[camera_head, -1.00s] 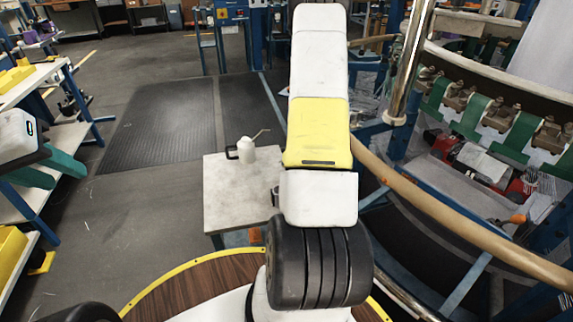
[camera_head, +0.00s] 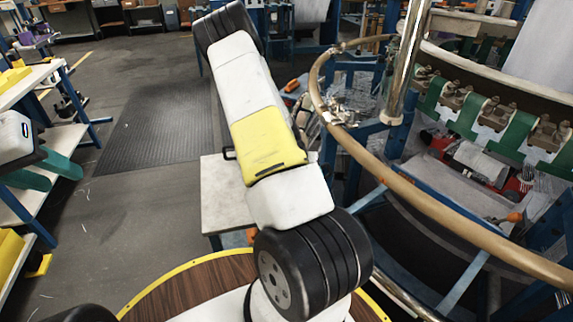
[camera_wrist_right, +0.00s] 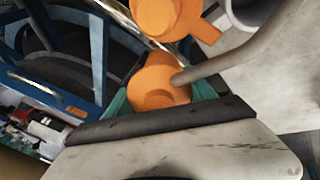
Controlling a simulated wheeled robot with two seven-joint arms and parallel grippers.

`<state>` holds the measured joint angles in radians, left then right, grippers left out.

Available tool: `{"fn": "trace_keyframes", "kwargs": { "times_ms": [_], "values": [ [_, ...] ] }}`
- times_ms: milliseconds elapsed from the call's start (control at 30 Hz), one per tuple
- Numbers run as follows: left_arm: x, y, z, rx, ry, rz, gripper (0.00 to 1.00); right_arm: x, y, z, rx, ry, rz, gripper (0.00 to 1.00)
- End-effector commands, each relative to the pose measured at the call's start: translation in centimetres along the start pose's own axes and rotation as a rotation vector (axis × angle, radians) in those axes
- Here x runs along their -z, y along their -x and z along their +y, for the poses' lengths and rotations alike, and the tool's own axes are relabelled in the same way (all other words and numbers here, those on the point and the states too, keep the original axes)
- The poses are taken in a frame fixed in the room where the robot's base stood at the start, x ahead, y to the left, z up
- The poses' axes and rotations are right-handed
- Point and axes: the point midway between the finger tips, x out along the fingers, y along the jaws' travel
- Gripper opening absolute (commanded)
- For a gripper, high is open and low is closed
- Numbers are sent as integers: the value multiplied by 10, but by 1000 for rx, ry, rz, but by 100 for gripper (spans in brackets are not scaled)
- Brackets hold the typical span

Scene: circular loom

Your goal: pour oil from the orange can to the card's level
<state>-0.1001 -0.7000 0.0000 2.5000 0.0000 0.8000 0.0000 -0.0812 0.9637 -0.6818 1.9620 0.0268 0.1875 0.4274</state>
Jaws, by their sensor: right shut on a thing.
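The orange can (camera_wrist_right: 160,82) shows in the right wrist view, held between the teal fingers of my right gripper (camera_wrist_right: 163,98), which is shut on it. A grey spout (camera_wrist_right: 235,50) runs from it to the upper right. More orange (camera_wrist_right: 167,15) shows at the top edge of that view. In the head view my right arm crosses the middle and its gripper is out of sight. My left gripper (camera_head: 38,172) is at the left edge of the head view, its teal fingers apart and empty. I cannot make out the card or any oil level.
A small pale table (camera_head: 222,200) stands left of my right arm, which hides most of what is on it. The loom's curved tan rail (camera_head: 420,203) and chrome post (camera_head: 405,65) are on the right. A shelf rack (camera_head: 35,72) is at left. Dark matting (camera_head: 155,130) lies open between.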

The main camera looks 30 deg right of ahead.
Motion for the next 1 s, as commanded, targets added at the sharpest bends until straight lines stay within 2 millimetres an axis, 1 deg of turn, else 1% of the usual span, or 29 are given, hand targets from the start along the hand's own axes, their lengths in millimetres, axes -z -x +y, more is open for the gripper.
{"fn": "trace_keyframes", "kwargs": {
  "times_ms": [133, 467, 1000],
  "values": [
    [0, 0, 0, 0, 0, 0, 36, 3, 7, 4, -76, 4, 60, 0],
    [0, 0, 0, 0, 0, 0, 36, 3, 4, 5, -74, 0, 56, 0],
    [0, 0, 0, 0, 0, 0, 36, 8, 26, 11, -217, 1, 170, 0]
  ]
}}
